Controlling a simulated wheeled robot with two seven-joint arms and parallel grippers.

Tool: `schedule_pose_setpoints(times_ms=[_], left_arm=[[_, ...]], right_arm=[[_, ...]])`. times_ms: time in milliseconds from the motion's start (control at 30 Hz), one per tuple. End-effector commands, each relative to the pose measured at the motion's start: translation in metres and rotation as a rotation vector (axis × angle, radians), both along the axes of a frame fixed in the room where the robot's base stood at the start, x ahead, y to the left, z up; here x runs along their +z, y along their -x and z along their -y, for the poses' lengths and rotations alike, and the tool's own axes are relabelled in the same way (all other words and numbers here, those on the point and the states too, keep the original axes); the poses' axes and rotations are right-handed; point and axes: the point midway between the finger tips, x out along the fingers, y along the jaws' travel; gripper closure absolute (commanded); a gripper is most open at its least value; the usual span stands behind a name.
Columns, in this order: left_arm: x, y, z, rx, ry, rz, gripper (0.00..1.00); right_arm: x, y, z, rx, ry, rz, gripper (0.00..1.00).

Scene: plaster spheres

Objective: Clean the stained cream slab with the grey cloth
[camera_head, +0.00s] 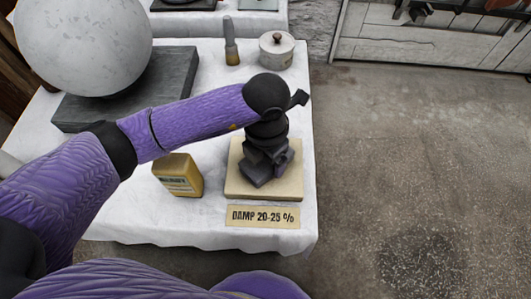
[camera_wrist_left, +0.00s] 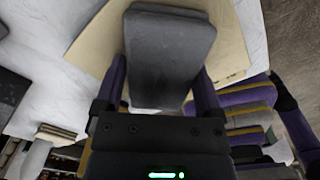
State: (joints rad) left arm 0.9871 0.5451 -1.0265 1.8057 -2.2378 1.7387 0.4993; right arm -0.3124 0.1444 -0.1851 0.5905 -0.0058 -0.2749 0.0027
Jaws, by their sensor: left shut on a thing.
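The cream slab (camera_head: 289,187) lies near the right end of the white-covered table. My left gripper (camera_head: 264,165) points down over it and covers much of its middle. The left gripper is shut on the grey cloth (camera_wrist_left: 170,50), which looks like a thick folded pad between the fingers. In the head view the cloth (camera_head: 257,172) is a dark shape low over the slab; I cannot tell if it touches. The slab also shows around the cloth in the left wrist view (camera_wrist_left: 93,42). I see no clear stain on its bare parts. My right gripper is out of view.
A yellow labelled container (camera_head: 178,177) stands left of the slab. A "DAMP 20-25 %" card (camera_head: 263,216) lies in front. Behind are a brush (camera_head: 231,45), a lidded white pot (camera_head: 277,51) and a large sphere (camera_head: 85,40) on a dark block (camera_head: 170,85). Open floor lies right.

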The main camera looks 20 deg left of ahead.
Motion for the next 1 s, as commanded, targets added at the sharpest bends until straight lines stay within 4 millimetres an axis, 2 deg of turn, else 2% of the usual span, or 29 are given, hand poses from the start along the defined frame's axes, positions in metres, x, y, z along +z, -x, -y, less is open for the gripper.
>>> schedule_pose_setpoints(times_ms=[200,600,833,1000], left_arm=[[0.005,0.016,-0.009,0.001,-0.002,0.001,0.6],[0.001,0.037,-0.021,0.0,-0.001,0.0,0.6],[0.0,0.036,-0.02,0.0,0.0,0.0,0.6],[0.008,0.025,-0.014,0.001,0.001,0.003,0.6]], right_arm=[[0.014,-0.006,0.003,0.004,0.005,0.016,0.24],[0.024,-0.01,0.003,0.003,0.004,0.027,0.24],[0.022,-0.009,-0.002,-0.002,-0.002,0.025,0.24],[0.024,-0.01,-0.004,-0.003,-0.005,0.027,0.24]])
